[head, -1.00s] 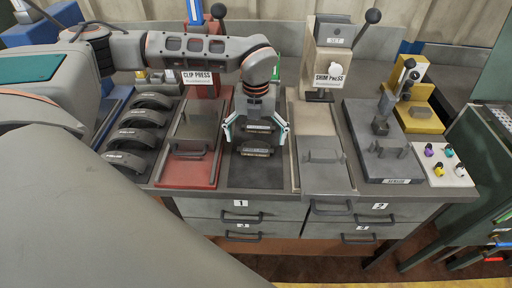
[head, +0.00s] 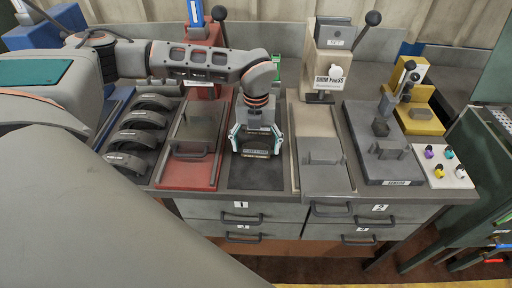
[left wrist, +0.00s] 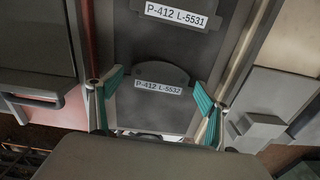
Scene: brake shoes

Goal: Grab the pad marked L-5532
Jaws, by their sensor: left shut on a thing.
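The pad marked L-5532 (left wrist: 160,76) is dark grey with an arched edge and a white label. It sits between the two teal-padded fingers of my left gripper (left wrist: 157,108), which is shut on it. In the head view my left gripper (head: 256,142) points down over the dark mat, with the pad (head: 256,153) between its fingertips. I cannot tell whether the pad is clear of the mat. Another pad, marked L-5531 (left wrist: 180,17), lies farther back; my gripper hides it in the head view. My right gripper is not in view.
The red clip press (head: 187,177) stands left of the dark mat (head: 256,178), and the beige shim press (head: 321,173) stands right. Several curved brake shoes (head: 138,137) lie at the left. A grey fixture (head: 386,165) is farther right. The mat's front is clear.

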